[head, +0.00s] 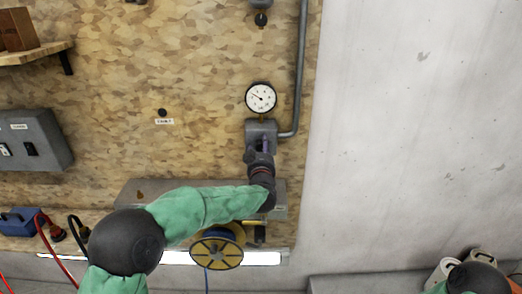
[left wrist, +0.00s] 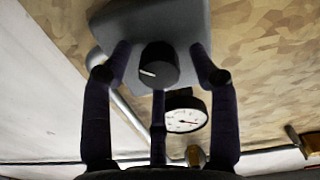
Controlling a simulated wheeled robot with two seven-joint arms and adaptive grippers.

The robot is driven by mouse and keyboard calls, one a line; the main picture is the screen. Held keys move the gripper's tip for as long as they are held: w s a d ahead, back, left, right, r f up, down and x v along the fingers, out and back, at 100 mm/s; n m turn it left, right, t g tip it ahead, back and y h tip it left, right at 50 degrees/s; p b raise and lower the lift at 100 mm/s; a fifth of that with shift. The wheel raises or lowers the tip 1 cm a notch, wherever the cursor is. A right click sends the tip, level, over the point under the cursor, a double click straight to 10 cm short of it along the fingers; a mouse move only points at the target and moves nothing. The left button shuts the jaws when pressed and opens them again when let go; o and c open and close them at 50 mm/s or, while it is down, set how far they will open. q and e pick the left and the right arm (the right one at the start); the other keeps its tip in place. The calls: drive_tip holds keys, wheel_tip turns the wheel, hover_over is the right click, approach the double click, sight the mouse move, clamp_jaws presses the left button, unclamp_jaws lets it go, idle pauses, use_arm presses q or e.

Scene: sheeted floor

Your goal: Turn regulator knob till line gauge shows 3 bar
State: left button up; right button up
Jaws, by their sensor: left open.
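The line gauge (head: 261,97) is a round white dial with a black rim on the wooden wall. Its needle points to the upper left in the head view; the numbers are too small to read. The gauge also shows in the left wrist view (left wrist: 184,119). Below it is the grey regulator body (head: 262,126). The black regulator knob (left wrist: 158,66) has a white mark pointing left in the left wrist view. My left gripper (head: 258,154) is open, its dark fingers spread around the knob; I cannot tell whether they touch it. My right gripper is out of view.
A grey pipe (head: 301,60) runs up beside the gauge. A yellow reel (head: 216,252) hangs below my left forearm. A grey switch box (head: 35,139) and a shelf (head: 32,54) are at left. The concrete wall at right is bare.

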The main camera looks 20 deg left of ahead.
use_arm(q)
drive_tip(key=shift+w, duration=0.1)
drive_tip(key=c, duration=1.1)
drive_tip(key=shift+c, duration=0.2)
drive_tip(key=shift+n, duration=0.4)
drive_tip(key=o, duration=1.1)
drive_tip(key=shift+r, duration=0.1)
drive_tip(key=shift+o, duration=0.2)
drive_tip(key=v, duration=1.2)
